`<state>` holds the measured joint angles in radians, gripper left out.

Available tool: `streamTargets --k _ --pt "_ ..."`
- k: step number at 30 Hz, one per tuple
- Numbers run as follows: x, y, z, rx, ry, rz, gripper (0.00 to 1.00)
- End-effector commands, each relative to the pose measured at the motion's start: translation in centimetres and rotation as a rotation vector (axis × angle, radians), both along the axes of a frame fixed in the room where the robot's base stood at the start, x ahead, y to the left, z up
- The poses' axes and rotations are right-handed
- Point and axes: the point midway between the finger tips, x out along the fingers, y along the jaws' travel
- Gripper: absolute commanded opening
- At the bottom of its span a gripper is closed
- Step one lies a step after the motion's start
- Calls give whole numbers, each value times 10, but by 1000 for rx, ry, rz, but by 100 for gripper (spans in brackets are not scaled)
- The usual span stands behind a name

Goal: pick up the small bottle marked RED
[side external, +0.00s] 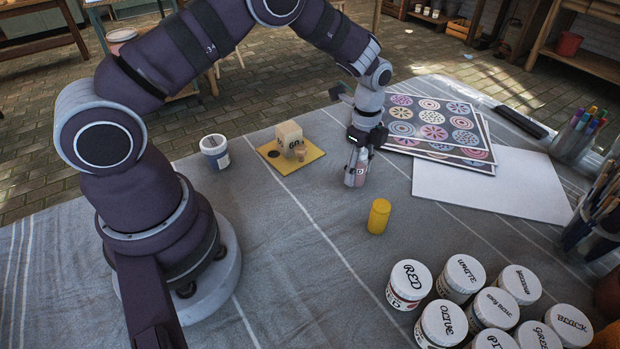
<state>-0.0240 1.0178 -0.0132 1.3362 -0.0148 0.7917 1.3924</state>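My gripper (358,178) points down over the middle of the cloth. A larger white-lidded jar marked RED (411,274) stands at the front right, apart from my gripper.
Several lidded jars crowd the front right. White paper (490,187) and patterned sheets (437,113) lie right.

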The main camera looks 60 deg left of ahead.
Motion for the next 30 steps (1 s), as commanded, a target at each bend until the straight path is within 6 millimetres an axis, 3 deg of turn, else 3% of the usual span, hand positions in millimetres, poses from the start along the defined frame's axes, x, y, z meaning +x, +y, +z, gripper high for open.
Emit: streamTargets --k 1,7,16,22,30 --pt "0 0 0 0 0 0 25" --pt "0 0 0 0 0 0 0" --pt "0 0 4 0 -1 0 0" --pt "1 0 37 0 -7 1 0" --pt "-56 -1 42 0 0 0 0"
